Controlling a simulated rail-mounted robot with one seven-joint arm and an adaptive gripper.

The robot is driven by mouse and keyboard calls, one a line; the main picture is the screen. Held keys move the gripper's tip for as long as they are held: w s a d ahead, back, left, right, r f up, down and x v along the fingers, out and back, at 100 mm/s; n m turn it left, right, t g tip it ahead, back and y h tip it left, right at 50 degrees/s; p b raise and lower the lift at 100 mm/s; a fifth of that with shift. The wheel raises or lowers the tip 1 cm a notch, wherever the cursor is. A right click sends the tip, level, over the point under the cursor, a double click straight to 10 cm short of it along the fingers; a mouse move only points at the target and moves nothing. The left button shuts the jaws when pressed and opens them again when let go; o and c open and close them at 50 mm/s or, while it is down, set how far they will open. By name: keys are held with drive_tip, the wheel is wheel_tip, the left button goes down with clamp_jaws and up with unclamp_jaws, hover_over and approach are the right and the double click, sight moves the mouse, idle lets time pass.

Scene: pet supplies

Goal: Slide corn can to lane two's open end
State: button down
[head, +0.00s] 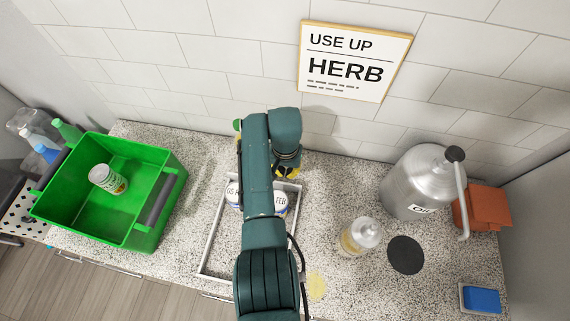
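A white-rimmed tray (212,250) lies on the counter, mostly hidden behind my arm. Cans with white and blue date labels stand in it: one can (233,190) reads "05 A", another can (281,200) reads "FEB". The tray's lanes are hard to make out. A can (107,179) with a pale label lies in the green crate (150,240); I cannot tell whether it is corn. My gripper (287,172) is over the tray's far end. Something yellow shows at it, too small to identify. Its fingers are largely hidden.
A glass jar (361,237), a dark round mat (406,255), a large metal oil can (423,182), terracotta-coloured blocks (483,208) and a blue sponge (482,299) are on the right. A yellow patch (317,285) marks the counter. A wall sign (353,62) reads "USE UP HERB".

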sight(283, 186)
wheel_tip(283, 186, down, 2)
drive_tip(key=shift+f, duration=0.25)
drive_tip(key=shift+s+a+r+p, duration=0.15)
drive_tip(key=shift+s+r+p, duration=0.1)
drive_tip(key=shift+s+p, duration=0.25)
drive_tip(key=shift+s+a+r+p, duration=0.1)
drive_tip(key=shift+s+r+p, duration=0.15)
drive_tip(key=shift+s+p, duration=0.25)
drive_tip(key=shift+s+a+f+p, duration=0.1)
drive_tip(key=shift+s+p, duration=0.1)
drive_tip(key=shift+s, duration=0.3)
drive_tip(key=shift+s+a+f+p, duration=0.1)
drive_tip(key=shift+s+p, duration=0.1)
drive_tip(key=shift+s, duration=0.25)
drive_tip(key=shift+a+r, duration=0.1)
